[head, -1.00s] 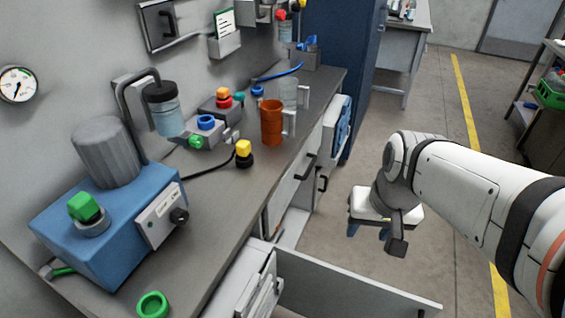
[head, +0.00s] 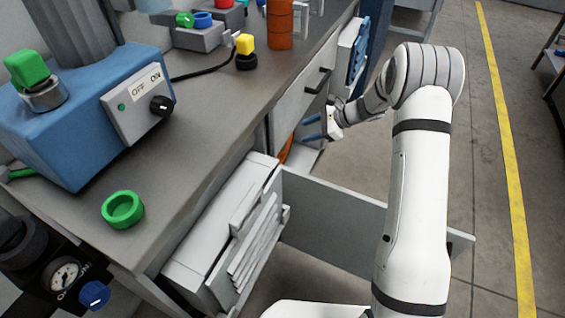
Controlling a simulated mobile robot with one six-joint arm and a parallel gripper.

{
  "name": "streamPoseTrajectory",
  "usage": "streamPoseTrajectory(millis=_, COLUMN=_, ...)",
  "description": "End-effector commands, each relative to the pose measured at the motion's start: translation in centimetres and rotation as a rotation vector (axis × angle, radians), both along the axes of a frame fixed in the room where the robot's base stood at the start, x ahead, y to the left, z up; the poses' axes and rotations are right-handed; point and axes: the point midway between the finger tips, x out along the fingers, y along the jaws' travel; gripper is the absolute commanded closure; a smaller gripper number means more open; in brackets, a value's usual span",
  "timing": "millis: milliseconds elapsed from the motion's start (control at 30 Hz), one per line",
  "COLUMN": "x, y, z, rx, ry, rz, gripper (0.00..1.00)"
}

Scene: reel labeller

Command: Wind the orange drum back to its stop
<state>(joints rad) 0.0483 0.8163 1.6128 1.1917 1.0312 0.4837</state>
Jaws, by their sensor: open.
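An orange curved part (head: 287,151), possibly the drum, shows as a thin strip inside the open bay under the bench in the head view. Most of it is hidden by the bay's edge, and I cannot tell how far it is wound. My gripper (head: 308,129) is at the bay's opening, its two blue fingers apart and pointing left. It is to the upper right of the orange part and looks empty and apart from it. An orange ribbed cup-like cylinder (head: 280,24) stands on the bench top.
An open door panel (head: 335,228) sticks out to the right below the bay, under my arm. A white unit with stacked plates (head: 225,240) stands left of it. A blue machine (head: 75,120) and green ring (head: 122,209) are on the bench.

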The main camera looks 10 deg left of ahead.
Motion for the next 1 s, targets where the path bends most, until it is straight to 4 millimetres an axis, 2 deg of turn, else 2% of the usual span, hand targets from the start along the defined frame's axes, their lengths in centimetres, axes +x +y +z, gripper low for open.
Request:
streamPoseTrajectory(millis=33, x=1.1, y=0.2, z=-3.8, rx=0.036, ry=0.037, rz=-0.043, gripper=0.52)
streamPoseTrajectory(millis=100, x=2.7, y=0.5, z=-7.3, rx=0.092, ry=0.085, rz=-0.110, gripper=0.52)
streamPoseTrajectory(millis=200, x=4.6, y=0.9, z=-12.3, rx=0.175, ry=0.158, rz=-0.206, gripper=0.52)
streamPoseTrajectory(millis=333, x=6.3, y=1.5, z=-16.9, rx=0.262, ry=0.234, rz=-0.299, gripper=0.52)
streamPoseTrajectory(millis=400, x=6.8, y=1.8, z=-18.3, rx=0.293, ry=0.263, rz=-0.331, gripper=0.52)
streamPoseTrajectory(millis=500, x=7.3, y=2.2, z=-19.4, rx=0.319, ry=0.285, rz=-0.355, gripper=0.52)
streamPoseTrajectory(millis=1000, x=9.3, y=8.1, z=-22.2, rx=0.325, ry=0.291, rz=-0.361, gripper=0.52)
